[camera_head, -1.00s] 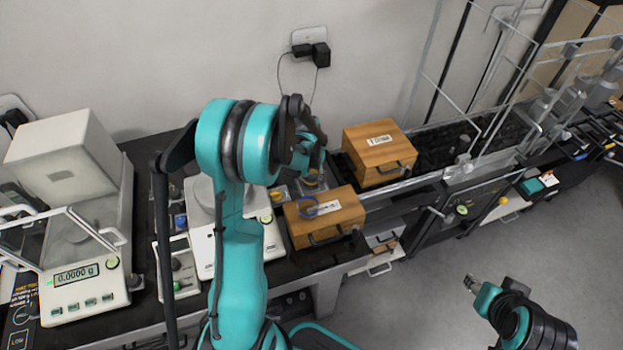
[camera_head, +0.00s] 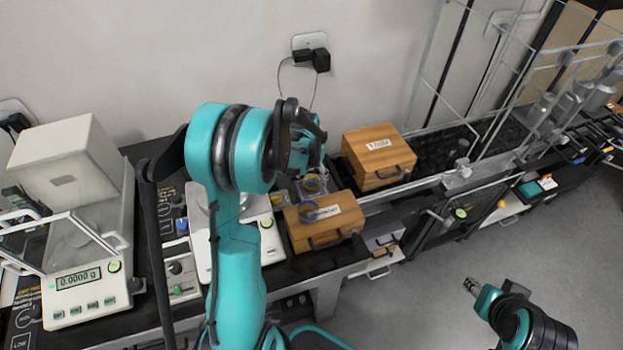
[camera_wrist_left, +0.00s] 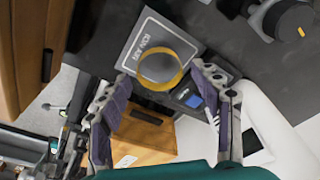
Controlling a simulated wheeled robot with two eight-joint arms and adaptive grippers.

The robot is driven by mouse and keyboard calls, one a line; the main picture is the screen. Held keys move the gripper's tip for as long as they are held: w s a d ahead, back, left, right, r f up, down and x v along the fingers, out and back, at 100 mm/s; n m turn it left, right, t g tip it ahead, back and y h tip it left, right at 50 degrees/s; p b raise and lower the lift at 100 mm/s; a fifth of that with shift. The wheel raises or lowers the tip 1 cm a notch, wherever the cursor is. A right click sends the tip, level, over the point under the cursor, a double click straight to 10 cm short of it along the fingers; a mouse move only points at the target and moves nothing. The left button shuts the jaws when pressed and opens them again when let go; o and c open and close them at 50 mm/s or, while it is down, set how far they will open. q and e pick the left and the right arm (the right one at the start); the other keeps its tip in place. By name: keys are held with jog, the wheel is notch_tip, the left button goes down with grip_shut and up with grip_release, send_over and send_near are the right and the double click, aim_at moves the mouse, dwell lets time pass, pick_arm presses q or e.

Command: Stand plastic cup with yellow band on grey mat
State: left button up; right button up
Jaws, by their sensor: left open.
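The clear plastic cup with the yellow band (camera_head: 312,184) stands at the back of the bench, behind the nearer wooden box. In the left wrist view the cup (camera_wrist_left: 160,72) is seen from above as a yellow ring, over the grey mat (camera_wrist_left: 150,28) with printed letters, and appears to stand on it. My left gripper (camera_head: 318,150) is open just above the cup. In the left wrist view its fingers (camera_wrist_left: 164,74) are apart on either side of the ring, holding nothing. My right gripper (camera_head: 472,287) is low at the right, over the floor, away from the bench.
Another wooden box (camera_head: 379,157) stands right of the cup. A white balance (camera_head: 255,235) is left of it. A larger balance (camera_head: 85,290) stands at far left.

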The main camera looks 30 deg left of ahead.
aim_at(309, 192)
pick_arm(q)
notch_tip(309, 192, up, 9)
jog(key=s+p, duration=0.1)
jog(key=p, duration=0.1)
jog(key=s+d+r+t, duration=0.2)
jog(key=s+d+r, duration=0.2)
jog(key=s+d, duration=0.3)
jog(key=s+d+r+t, duration=0.3)
jog(key=s+d+r, duration=0.2)
jog(key=s+d, duration=0.3)
jog(key=shift+s+d+r+m, duration=0.2)
jog(key=shift+s+r+m, duration=0.15)
jog(key=shift+s, duration=0.9)
jog(key=shift+f, duration=0.1)
jog(key=shift+f+b, duration=0.4)
jog(key=shift+f, duration=0.1)
